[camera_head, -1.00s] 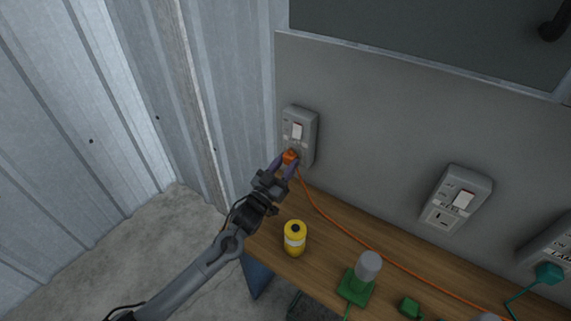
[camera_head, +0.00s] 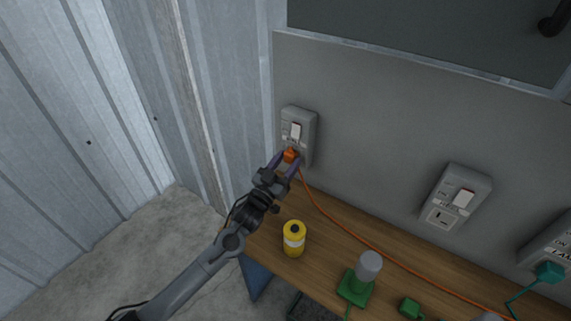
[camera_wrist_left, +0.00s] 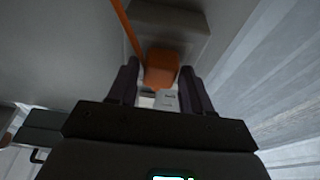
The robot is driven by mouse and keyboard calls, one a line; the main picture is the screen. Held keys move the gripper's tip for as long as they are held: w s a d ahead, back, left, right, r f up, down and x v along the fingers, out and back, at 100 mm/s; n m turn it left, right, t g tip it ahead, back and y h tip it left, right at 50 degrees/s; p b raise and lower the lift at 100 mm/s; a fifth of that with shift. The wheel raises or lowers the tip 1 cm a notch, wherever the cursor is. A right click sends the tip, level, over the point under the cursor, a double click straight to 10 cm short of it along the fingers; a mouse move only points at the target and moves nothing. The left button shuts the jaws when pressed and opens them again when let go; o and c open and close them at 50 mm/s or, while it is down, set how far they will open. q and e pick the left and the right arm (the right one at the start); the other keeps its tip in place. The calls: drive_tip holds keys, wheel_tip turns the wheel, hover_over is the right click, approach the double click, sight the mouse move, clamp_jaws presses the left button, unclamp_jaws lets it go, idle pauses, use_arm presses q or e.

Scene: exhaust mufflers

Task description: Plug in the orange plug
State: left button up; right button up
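The orange plug (camera_head: 290,155) sits against the lower part of the leftmost grey wall socket box (camera_head: 298,126), just below its white switch. Its orange cord (camera_head: 335,222) runs down to the right across the bench. The contact face is hidden, so I cannot tell how deep it sits. My left gripper (camera_head: 285,165) is in front of the plug, fingers either side of it. In the left wrist view the plug (camera_wrist_left: 161,68) shows beyond the dark fingertips (camera_wrist_left: 160,75), with narrow gaps beside it; the fingers look open. My right gripper is not in view.
A second socket box (camera_head: 456,198) is farther right. A teal plug (camera_head: 549,272) is at a third box at the right edge.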

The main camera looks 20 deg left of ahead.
use_arm(q)
drive_tip(key=shift+o, duration=1.3)
drive_tip(key=shift+s+a+f+p, duration=0.15)
drive_tip(key=shift+s+p, duration=0.15)
drive_tip(key=shift+s, duration=0.25)
drive_tip(key=p+v, duration=0.1)
drive_tip(key=v, duration=0.5)
drive_tip(key=shift+s+p, duration=0.15)
drive_tip(key=shift+p, duration=0.15)
